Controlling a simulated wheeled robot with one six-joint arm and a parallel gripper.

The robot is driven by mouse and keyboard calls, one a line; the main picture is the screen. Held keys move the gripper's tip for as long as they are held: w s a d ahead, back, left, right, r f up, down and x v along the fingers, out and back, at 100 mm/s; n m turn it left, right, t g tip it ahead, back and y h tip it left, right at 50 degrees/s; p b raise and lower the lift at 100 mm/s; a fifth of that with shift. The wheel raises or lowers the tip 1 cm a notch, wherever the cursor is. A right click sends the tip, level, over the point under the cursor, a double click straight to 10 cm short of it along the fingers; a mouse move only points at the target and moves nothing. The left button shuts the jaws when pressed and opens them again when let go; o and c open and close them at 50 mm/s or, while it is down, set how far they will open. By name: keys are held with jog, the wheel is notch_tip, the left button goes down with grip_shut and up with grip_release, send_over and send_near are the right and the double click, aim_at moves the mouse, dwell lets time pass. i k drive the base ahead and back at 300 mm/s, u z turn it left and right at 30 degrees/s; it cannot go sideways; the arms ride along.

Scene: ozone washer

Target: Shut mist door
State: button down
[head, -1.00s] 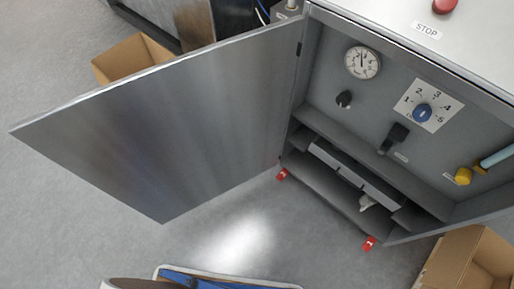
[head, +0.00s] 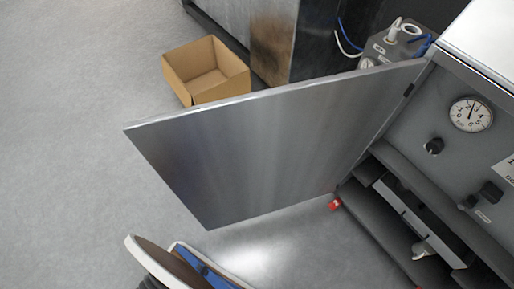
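The mist door, a large brushed-metal panel (head: 270,140), stands wide open in the head view. It is hinged at its right edge to the grey cabinet (head: 400,140) and reaches out to the left over the floor. The cabinet's inside is exposed, with a round gauge (head: 471,114), a black knob (head: 434,146) and a black handle-like control (head: 490,192). My gripper is not in view. A dark rounded part with a blue panel (head: 205,268) shows at the bottom edge, apart from the door.
An open cardboard box (head: 206,72) stands on the floor behind the door. A metal unit (head: 270,35) and a small grey box with hoses (head: 395,42) are at the back. The floor to the left of the door (head: 70,150) is clear.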

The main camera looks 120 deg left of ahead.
aim_at(230, 161)
jog(key=k, duration=1.8)
jog(key=u, duration=1.2)
jog(key=k, duration=1.15)
jog(key=u, duration=0.35)
jog(key=i, duration=0.7)
jog(key=u, duration=0.55)
